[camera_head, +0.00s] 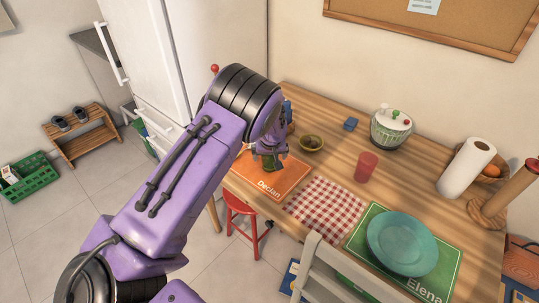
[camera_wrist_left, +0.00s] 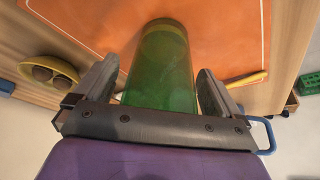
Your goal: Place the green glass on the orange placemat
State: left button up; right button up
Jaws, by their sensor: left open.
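The green glass (camera_wrist_left: 160,70) is over the orange placemat (camera_wrist_left: 225,40), its far end against or very near the mat; I cannot tell the exact contact. In the head view the glass (camera_head: 267,161) shows small and partly hidden by my gripper, near the mat's upper edge. The orange placemat (camera_head: 262,183), marked "Declan", lies at the table's left end. My left gripper (camera_wrist_left: 158,78) is open, with one finger on each side of the glass and a gap visible on the right. In the head view the left gripper (camera_head: 268,155) is above the mat. The right gripper is out of view.
A small bowl (camera_head: 312,143) stands close right of the gripper. A red checkered mat (camera_head: 325,203), a red cup (camera_head: 366,167), a teal plate (camera_head: 402,243) and a paper towel roll (camera_head: 466,168) are farther right. A red stool (camera_head: 244,212) is below the table's left edge.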

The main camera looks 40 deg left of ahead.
pick_arm(q)
jog(key=v, duration=1.2)
jog(key=shift+r+b, duration=0.2)
jog(key=shift+b, duration=0.15)
jog(key=shift+w+a, duration=0.1)
